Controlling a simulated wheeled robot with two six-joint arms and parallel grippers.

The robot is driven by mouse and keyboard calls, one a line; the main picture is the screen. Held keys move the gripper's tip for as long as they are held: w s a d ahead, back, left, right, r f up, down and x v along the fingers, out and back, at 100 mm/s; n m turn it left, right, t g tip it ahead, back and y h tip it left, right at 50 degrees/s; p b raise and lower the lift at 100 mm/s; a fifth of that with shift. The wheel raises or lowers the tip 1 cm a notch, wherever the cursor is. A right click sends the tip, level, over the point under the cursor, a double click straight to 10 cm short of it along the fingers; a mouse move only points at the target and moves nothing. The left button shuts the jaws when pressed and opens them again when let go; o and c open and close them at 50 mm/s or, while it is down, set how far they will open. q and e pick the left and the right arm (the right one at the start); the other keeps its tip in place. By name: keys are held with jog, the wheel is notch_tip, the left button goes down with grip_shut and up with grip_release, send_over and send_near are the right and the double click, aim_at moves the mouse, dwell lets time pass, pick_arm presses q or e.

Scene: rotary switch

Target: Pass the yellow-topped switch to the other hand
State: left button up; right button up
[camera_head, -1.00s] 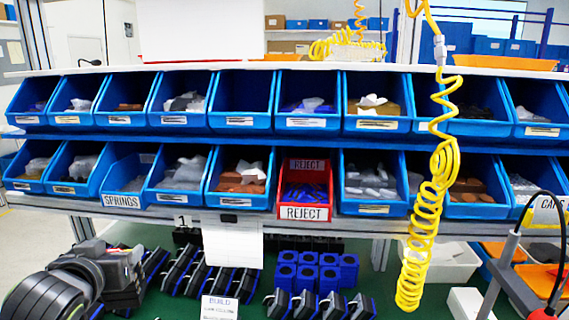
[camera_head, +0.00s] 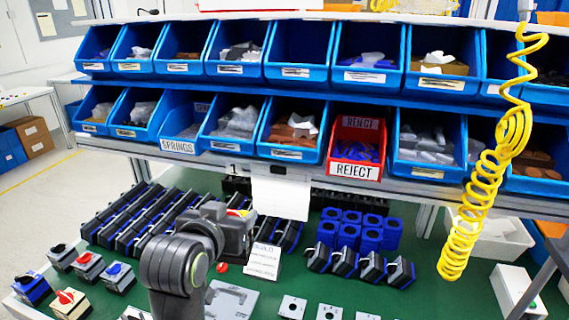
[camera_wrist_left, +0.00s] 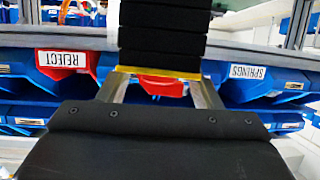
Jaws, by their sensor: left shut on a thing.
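The yellow-topped switch (camera_head: 240,213) shows as a small patch of yellow and red at the tip of my left gripper (camera_head: 238,222), above the green bench; most of it is hidden behind the gripper. In the left wrist view, my left gripper (camera_wrist_left: 158,92) has its two fingers on either side of the switch. My right gripper is in neither view.
Several switches, including one with a red knob (camera_head: 68,302), stand at the bench's front left. Black parts (camera_head: 130,220) in rows and blue parts (camera_head: 350,232) lie behind. A paper sign (camera_head: 262,262) stands near the gripper. Blue bins and a red reject bin (camera_head: 355,150) line the shelves. A yellow coiled hose (camera_head: 485,180) hangs at right.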

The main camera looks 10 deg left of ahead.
pick_arm(q)
jog(key=shift+s+d+f+m+h, duration=0.35)
jog(key=shift+d+f+m+h, duration=0.25)
jog(key=shift+m+h, duration=0.35)
jog(key=s+d+f+m+g+h, duration=0.3)
jog(key=d+f+m+g+h, duration=0.1)
jog(key=d+m+g+h, duration=0.2)
jog(key=s+d+f+m+g+h, duration=0.3)
jog(key=d+m+g+h, duration=0.3)
jog(key=m, duration=0.3)
jog(key=shift+s+d+f+g, duration=0.15)
jog(key=shift+d+f+g, duration=0.35)
jog(key=shift+d+f, duration=0.3)
jog(key=shift+a+f, duration=0.1)
jog(key=s+a+f+n+t+y, duration=0.2)
jog(key=a+n+t, duration=0.4)
jog(key=a, duration=0.8)
jog(key=shift+s+a+t, duration=0.35)
jog(key=shift+s+t, duration=0.15)
jog(key=shift+t, duration=0.1)
